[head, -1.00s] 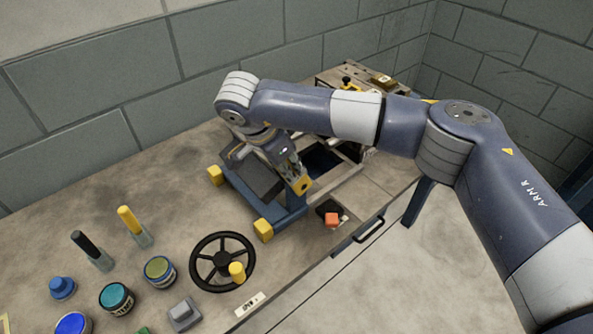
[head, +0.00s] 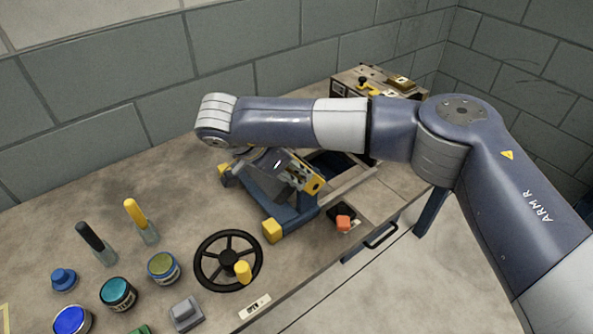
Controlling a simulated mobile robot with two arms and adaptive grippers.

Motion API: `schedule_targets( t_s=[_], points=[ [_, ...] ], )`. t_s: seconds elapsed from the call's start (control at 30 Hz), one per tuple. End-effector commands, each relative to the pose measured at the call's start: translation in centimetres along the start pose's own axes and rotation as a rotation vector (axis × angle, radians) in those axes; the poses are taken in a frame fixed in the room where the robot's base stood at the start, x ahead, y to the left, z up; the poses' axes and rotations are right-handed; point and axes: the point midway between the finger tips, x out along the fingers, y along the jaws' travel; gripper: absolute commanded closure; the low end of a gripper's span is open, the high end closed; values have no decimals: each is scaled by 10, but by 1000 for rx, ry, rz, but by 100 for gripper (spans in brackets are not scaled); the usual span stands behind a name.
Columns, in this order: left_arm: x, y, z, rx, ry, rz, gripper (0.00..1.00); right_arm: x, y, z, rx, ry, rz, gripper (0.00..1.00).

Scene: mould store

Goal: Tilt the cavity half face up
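The mould fixture is a blue frame (head: 287,217) with yellow corner blocks, standing on the bench below my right arm. The cavity half (head: 262,172) appears to be the dark slab in this frame. It slants, but my wrist covers much of it, so its exact tilt is unclear. My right gripper (head: 298,177) points down at the slab's right side, close to a yellow tab (head: 315,187). The fingertips do not show clearly; I cannot tell whether they hold anything. My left gripper is out of view.
A black handwheel (head: 229,261) with a yellow knob stands in front of the fixture. Several jars, two upright handled tools and a grey block (head: 186,313) stand at left. An orange-topped item (head: 343,223) lies near the front edge. A box (head: 377,83) stands behind.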

Motion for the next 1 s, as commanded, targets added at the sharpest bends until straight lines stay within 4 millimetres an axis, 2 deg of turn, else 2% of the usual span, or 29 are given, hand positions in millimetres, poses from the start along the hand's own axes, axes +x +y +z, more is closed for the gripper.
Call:
schedule_targets(
  t_s=[0.37,0.47,0.8,1.0],
  points=[
    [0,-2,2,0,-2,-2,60,-4,0,-2,1,4,0,78],
    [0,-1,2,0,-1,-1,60,-17,-1,-2,2,6,-2,78],
    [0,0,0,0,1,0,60,-87,-1,0,0,4,-3,78],
    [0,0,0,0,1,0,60,-114,-1,0,0,4,-2,78]
  ],
)
